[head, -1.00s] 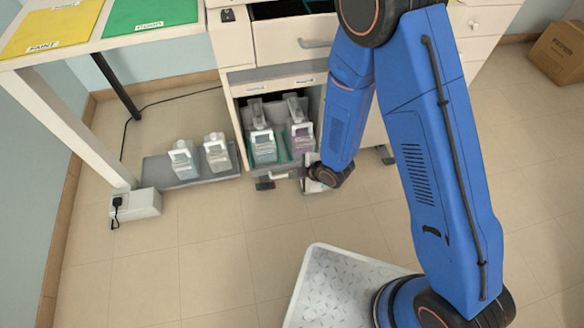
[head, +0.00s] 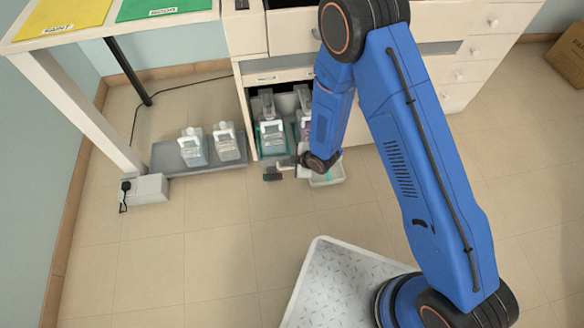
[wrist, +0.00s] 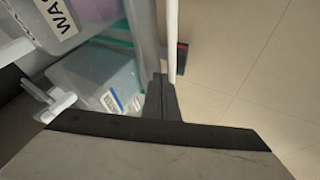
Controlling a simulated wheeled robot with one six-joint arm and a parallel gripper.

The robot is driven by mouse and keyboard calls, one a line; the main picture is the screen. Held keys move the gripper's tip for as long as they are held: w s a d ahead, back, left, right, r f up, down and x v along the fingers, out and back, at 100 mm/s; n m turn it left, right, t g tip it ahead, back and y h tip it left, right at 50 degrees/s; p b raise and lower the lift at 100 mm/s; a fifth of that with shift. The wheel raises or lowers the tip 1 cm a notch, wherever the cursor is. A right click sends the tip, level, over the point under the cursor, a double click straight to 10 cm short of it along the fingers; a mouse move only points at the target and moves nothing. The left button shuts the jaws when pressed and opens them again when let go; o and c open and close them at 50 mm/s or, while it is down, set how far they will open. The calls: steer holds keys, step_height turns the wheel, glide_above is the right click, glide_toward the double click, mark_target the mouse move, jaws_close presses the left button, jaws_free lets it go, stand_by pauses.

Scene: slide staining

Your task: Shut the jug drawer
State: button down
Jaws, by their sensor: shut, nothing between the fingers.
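The jug drawer (head: 257,148) is low in the white cabinet, with jugs standing in it; how far it stands out is hard to tell. A clear jug (head: 271,136) with a white handle stands at its left. A purple-tinted jug (head: 304,122) beside it is partly hidden by my arm. My gripper (head: 284,169) is shut and empty, low in front of the drawer. In the wrist view the closed fingers (wrist: 161,100) are beside a pale upright edge (wrist: 172,40); contact is unclear.
Two jugs (head: 210,146) stand on a grey floor mat (head: 180,168) at left. An upper drawer (head: 290,32) seems open. A white power box (head: 145,190) is by the table leg. The floor in front is clear.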

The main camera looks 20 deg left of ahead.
mark_target(285, 143)
steer(key=shift+w+a, duration=0.3)
steer(key=shift+w, duration=0.2)
steer(key=w+a, duration=0.1)
steer(key=w, duration=0.1)
steer(key=w+a, duration=0.3)
steer(key=w, duration=0.2)
steer(key=shift+w+a, duration=0.1)
steer(key=shift+a, duration=0.1)
steer(key=shift+w+a+r, duration=0.1)
steer(key=shift+w+a, duration=0.05)
steer(key=shift+w, duration=0.1)
steer(key=shift+w, duration=0.1)
